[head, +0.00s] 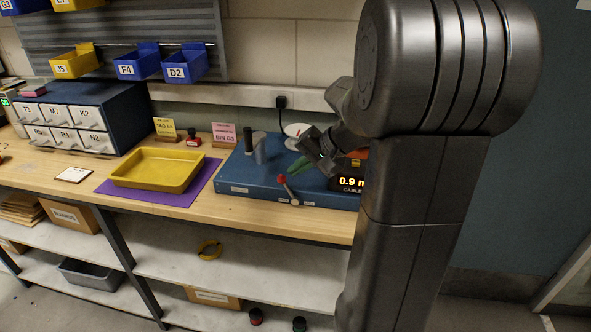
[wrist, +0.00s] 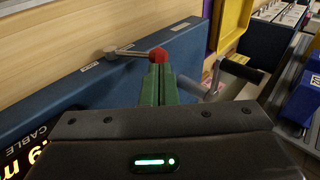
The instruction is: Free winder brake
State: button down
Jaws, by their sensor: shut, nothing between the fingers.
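The winder is a blue box (head: 245,178) on the bench with a lit display (head: 348,183) reading 0.9 m CABLE; the box also shows in the wrist view (wrist: 60,95). Its brake lever (head: 291,192) is a metal bar with a red knob (head: 282,179), on the front edge. In the wrist view the red knob (wrist: 158,54) sits just beyond my green fingertips, and the lever's bar (wrist: 130,53) runs left from it. My gripper (head: 290,173) is shut and empty, its fingertips (wrist: 158,68) close together. I cannot tell whether they touch the knob.
A crank with a black handle (head: 248,141) stands on the winder's left part, right of my fingers in the wrist view (wrist: 241,70). A yellow tray (head: 155,170) on a purple mat (head: 120,190) lies to the left. Card signs (head: 224,134) and a red-handled stamp (head: 193,138) stand behind.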

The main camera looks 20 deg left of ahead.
jog(key=a+r+v, duration=0.1)
jog(key=v, duration=1)
jog(key=shift+s+r, duration=0.15)
jog(key=shift+r, duration=0.1)
jog(key=b, duration=0.3)
send_over(289, 190)
jog(key=d, duration=0.1)
jog(key=f, duration=1.2)
jog(key=shift+d, duration=0.2)
jog(key=shift+a+r+p, duration=0.1)
jog(key=shift+r+p, duration=0.1)
jog(key=shift+p, duration=0.1)
